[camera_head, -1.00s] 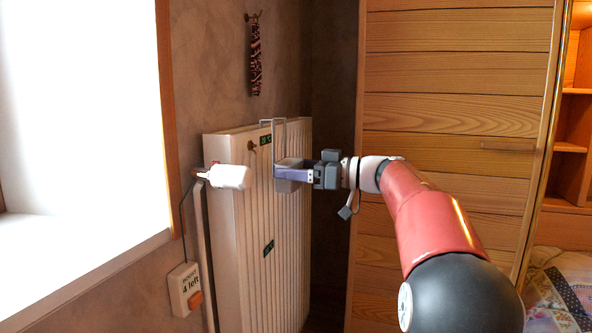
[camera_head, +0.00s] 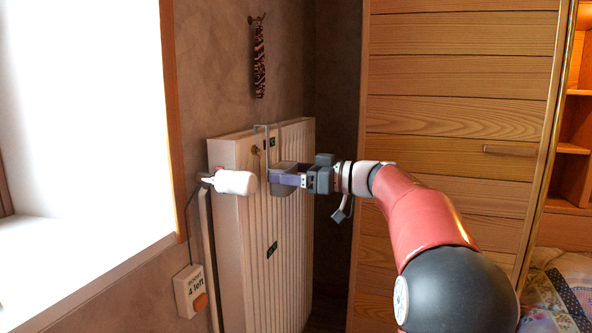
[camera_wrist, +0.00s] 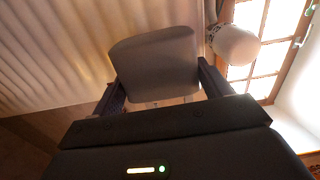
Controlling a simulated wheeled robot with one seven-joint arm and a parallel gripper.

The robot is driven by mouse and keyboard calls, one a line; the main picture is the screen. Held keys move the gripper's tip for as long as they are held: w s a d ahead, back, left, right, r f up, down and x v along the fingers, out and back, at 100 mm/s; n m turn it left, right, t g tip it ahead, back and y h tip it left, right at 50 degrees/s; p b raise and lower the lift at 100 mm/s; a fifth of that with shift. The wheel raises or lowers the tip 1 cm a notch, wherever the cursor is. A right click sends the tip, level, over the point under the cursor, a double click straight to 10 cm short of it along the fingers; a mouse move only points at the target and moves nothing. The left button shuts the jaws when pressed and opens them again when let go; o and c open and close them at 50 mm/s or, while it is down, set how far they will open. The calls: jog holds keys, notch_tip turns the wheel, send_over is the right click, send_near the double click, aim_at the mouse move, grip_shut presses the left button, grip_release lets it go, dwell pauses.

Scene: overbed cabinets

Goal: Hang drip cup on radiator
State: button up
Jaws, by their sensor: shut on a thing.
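The white ribbed radiator (camera_head: 285,240) stands against the wall in the head view; its ribs also fill the upper left of the wrist view (camera_wrist: 50,50). The grey drip cup (camera_head: 283,178) is at the radiator's front face, with a thin hook (camera_head: 256,140) rising from it to the radiator's top edge. Whether the hook rests on that edge cannot be told. My gripper (camera_head: 284,180) is shut on the cup from the right. In the wrist view the cup (camera_wrist: 157,65) sits between my two fingers; its far side is hidden.
A white thermostat valve (camera_head: 236,183) sticks out at the radiator's left end, close to the cup. A labelled box (camera_head: 190,291) hangs below the window sill. A patterned strip (camera_head: 259,62) hangs on the wall above. A wooden cabinet (camera_head: 455,120) stands at the right.

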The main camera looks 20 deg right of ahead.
jog(key=shift+x, duration=2.4)
jog(key=shift+f, duration=1)
jog(key=shift+f, duration=0.3)
jog(key=o, duration=1)
jog(key=shift+d, duration=0.1)
